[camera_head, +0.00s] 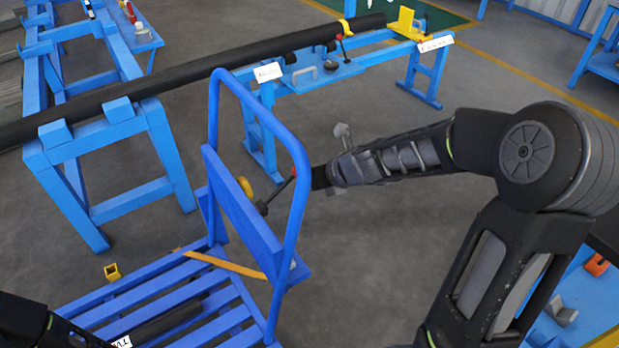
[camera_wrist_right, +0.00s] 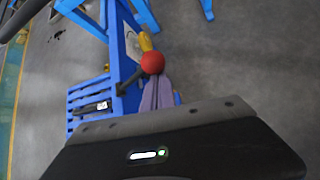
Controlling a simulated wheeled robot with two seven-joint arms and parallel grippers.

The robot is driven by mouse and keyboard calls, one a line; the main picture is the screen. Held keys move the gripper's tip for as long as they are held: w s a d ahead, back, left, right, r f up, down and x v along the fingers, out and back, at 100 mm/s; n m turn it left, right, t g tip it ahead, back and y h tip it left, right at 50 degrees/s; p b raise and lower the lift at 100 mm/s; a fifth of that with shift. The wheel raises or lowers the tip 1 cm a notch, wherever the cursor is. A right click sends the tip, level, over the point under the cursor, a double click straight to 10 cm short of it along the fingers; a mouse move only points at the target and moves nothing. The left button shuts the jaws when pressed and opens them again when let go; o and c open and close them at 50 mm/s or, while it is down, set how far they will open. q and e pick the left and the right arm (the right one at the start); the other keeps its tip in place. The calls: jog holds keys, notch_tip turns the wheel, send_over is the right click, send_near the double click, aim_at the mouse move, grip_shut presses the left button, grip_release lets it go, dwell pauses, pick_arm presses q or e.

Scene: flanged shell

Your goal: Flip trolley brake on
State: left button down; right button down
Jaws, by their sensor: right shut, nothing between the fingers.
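The blue trolley (camera_head: 248,215) stands at the centre left of the head view, with a tall hoop handle and a slatted deck. Its brake lever (camera_head: 278,190) is a dark rod tilted up to the right, ending in a red knob. The red knob (camera_wrist_right: 152,62) also shows in the right wrist view, just beyond my fingertips. My right gripper (camera_head: 318,178) is shut and empty, close beside the knob; whether it touches is unclear. Its fingers (camera_wrist_right: 160,93) look closed together in the wrist view. My left gripper is not visible; only part of my left arm shows at bottom left.
A long black pipe (camera_head: 200,75) lies across blue stands (camera_head: 110,140) behind the trolley. A blue workbench (camera_head: 330,75) stands further back. A small yellow block (camera_head: 112,271) is near the trolley deck.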

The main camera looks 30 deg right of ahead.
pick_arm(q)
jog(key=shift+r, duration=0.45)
pick_arm(e)
jog(key=shift+a+r, duration=0.2)
jog(key=shift+r, duration=0.2)
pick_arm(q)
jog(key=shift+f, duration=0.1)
pick_arm(e)
jog(key=shift+f, duration=0.1)
